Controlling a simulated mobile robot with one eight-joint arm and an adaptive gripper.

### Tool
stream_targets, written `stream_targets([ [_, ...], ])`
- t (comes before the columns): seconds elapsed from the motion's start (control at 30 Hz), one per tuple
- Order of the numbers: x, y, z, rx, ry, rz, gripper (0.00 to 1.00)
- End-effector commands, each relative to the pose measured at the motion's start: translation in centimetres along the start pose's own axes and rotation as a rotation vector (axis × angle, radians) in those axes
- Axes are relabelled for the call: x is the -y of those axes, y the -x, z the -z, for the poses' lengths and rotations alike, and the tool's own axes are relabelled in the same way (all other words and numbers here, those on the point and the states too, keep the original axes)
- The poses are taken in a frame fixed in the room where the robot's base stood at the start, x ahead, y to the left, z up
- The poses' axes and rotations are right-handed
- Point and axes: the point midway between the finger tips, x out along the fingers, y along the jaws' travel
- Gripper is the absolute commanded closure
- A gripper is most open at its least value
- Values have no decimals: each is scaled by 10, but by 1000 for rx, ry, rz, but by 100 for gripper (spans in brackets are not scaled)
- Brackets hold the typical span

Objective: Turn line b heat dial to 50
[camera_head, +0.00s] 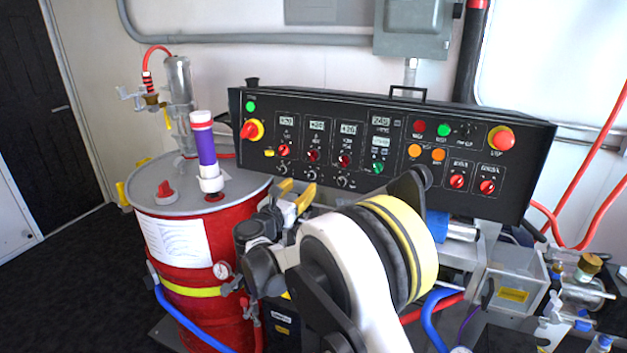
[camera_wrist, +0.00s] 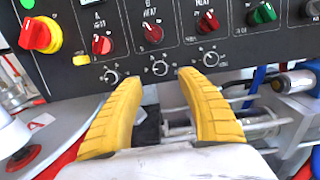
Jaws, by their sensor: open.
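The black control panel (camera_head: 470,150) carries a row of small dials under digital displays. The line B heat dial (camera_wrist: 152,32) is a small red knob, labelled B HEAT in the wrist view. It appears to be the second red knob (camera_head: 313,155) in the head view. Its setting is too small to read. A small dark rotary control with a printed scale (camera_wrist: 160,68) sits below it. My gripper (camera_head: 295,193) is open and empty, its yellow fingers pointing at the panel. In the wrist view the fingertips (camera_wrist: 160,79) are below the red dial, apart on either side of that lower control.
The line A heat dial (camera_wrist: 102,44) and another red heat dial (camera_wrist: 207,21) flank the B dial closely. A large red switch (camera_head: 250,130) is at panel left, a red stop button (camera_head: 501,139) at right. A red drum (camera_head: 200,240) stands left, below the panel.

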Motion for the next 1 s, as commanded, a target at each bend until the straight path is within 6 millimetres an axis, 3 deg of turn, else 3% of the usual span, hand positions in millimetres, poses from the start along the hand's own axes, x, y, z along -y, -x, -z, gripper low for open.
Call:
stream_targets([
  [0.1,2,-26,3,-1,-1,3,55],
  [0.33,1,-64,2,-1,-3,1,55],
  [0.5,1,-76,1,-2,-3,1,55],
  [0.77,1,-77,0,-2,-3,1,55],
  [0.93,1,-77,0,-2,-3,0,100],
  [1.0,1,-77,0,-2,-3,0,100],
])
